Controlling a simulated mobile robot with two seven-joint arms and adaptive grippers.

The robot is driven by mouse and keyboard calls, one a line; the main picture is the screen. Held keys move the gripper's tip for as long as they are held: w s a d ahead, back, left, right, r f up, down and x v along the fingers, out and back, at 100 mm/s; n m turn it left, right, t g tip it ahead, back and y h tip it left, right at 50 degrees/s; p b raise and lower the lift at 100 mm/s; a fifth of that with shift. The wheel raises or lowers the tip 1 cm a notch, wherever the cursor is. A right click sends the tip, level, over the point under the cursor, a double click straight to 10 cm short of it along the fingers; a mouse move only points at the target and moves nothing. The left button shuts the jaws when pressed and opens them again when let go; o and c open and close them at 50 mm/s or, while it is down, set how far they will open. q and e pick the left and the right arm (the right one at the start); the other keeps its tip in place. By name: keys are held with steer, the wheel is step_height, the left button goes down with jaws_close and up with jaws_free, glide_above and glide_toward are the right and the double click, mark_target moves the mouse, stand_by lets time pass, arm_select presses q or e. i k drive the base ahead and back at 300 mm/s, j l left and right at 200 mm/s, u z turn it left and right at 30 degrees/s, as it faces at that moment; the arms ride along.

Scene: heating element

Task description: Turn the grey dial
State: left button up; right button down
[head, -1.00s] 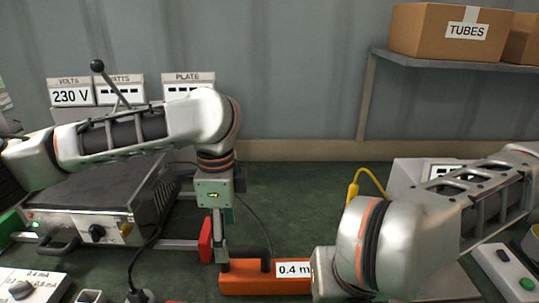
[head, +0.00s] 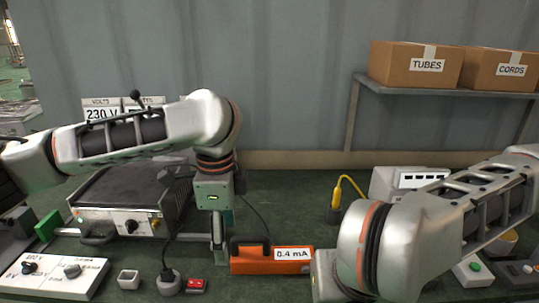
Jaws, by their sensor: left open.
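The grey dial (head: 72,271) is a small round knob on a white panel (head: 48,283) at the lower left of the head view. A black knob (head: 29,267) sits left of it on the same panel. My left gripper (head: 217,243) points down, open, well to the right of the grey dial and apart from it. Its fingers are seen edge-on beside the orange meter. My right arm comes in from the right, but its gripper does not show.
An orange meter (head: 240,264) marked 0.4 mA stands right of the left gripper. A power box (head: 112,222) with a black knob stands behind the panel.

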mark_target(72, 272)
steer(key=k, duration=1)
